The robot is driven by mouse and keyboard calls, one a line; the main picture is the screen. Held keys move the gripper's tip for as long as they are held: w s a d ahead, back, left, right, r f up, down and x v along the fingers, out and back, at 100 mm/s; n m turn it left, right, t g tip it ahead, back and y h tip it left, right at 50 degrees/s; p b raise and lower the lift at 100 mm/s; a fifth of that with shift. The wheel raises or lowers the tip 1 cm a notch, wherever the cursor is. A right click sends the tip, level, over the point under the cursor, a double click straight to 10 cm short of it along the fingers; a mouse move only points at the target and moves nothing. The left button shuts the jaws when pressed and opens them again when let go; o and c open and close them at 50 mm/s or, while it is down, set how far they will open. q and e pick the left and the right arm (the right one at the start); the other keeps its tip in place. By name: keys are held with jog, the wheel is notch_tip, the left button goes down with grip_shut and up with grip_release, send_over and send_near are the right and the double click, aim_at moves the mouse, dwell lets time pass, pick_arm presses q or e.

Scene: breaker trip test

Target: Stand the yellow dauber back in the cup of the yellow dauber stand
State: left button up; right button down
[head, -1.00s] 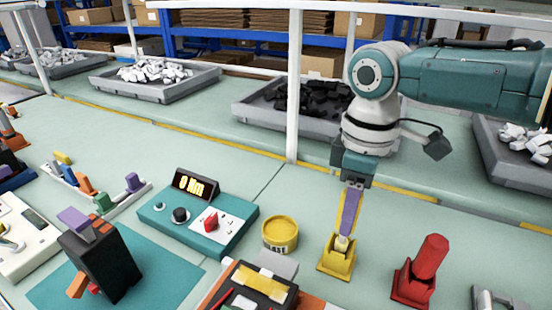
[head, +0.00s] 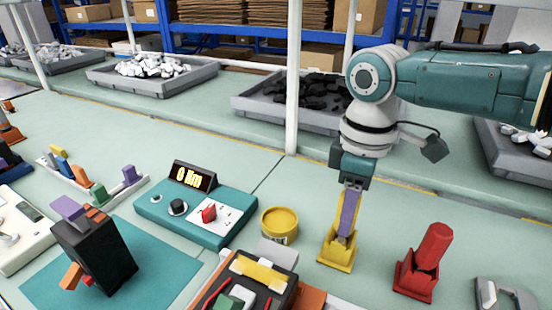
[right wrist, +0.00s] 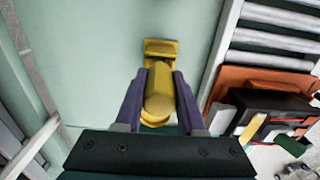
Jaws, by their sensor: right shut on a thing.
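The yellow dauber stand (head: 336,256) stands upright on the bench, right of centre in the head view. My right gripper (head: 347,225) points down over it, its purple fingertips at the stand's cup. In the right wrist view the fingers are shut on the yellow dauber (right wrist: 158,97), one finger on each side. The yellow stand (right wrist: 160,47) shows behind and around the dauber there. In the head view the fingers mostly hide the dauber; I cannot tell whether its lower end rests on the cup's floor. My left gripper is not in view.
A yellow tin (head: 279,225) stands close left of the stand. A red dauber in a red stand (head: 417,275) is to the right. A teal tester with a display (head: 196,210) and a black breaker (head: 97,255) lie further left. Bare bench lies behind the yellow stand.

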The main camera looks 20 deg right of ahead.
jog(key=shift+f+b, duration=0.4)
jog(key=shift+f, duration=0.15)
jog(key=shift+c, duration=2.1)
grip_release()
notch_tip(320, 180, up, 10)
jog(key=shift+p, duration=0.8)
